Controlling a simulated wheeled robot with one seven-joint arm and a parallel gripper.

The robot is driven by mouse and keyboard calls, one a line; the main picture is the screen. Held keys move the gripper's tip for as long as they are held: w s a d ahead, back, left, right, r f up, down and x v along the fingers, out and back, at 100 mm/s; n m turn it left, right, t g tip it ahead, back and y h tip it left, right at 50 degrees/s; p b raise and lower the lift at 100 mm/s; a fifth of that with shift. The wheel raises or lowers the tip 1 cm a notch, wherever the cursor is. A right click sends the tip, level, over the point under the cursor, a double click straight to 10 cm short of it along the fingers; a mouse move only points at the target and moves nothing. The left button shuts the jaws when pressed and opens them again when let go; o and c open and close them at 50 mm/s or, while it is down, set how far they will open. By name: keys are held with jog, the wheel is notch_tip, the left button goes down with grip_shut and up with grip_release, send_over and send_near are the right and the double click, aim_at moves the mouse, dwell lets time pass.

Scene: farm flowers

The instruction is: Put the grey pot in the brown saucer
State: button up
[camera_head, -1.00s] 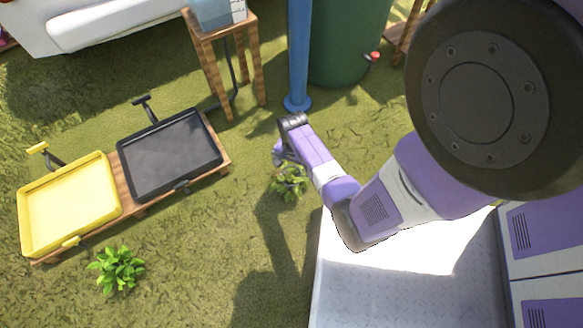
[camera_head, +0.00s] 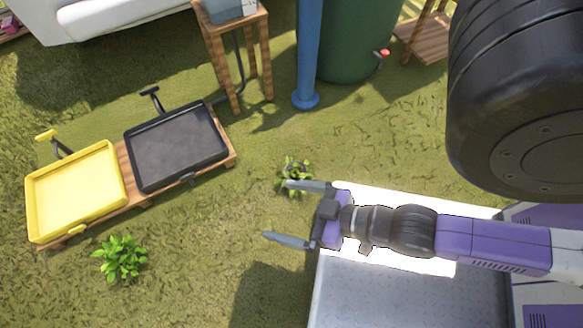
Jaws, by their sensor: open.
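I cannot make out a grey pot or a brown saucer in the head view. My gripper (camera_head: 280,212) is open and empty, with its two fingers spread and pointing left. It is above the grass, just left of my base's pale deck. A small leafy plant (camera_head: 296,170) is beside the upper fingertip. I cannot tell whether that plant stands in a pot.
A yellow tray (camera_head: 75,188) and a black tray (camera_head: 178,148) sit on a low wooden stand at left. A leafy plant (camera_head: 121,258) grows below them. A wooden stool (camera_head: 223,62), blue post (camera_head: 309,50) and green barrel (camera_head: 350,40) stand at the back.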

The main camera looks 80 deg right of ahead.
notch_tip(320, 180, up, 9)
jog(key=s+a+n+t+y, duration=0.1)
jog(key=a+n+t, duration=0.1)
jog(key=shift+y, duration=0.3)
jog(key=shift+s+a+r, duration=0.1)
notch_tip(320, 180, up, 31)
jog(key=p, duration=3)
jog(key=shift+f+p, duration=0.2)
jog(key=shift+p, duration=0.1)
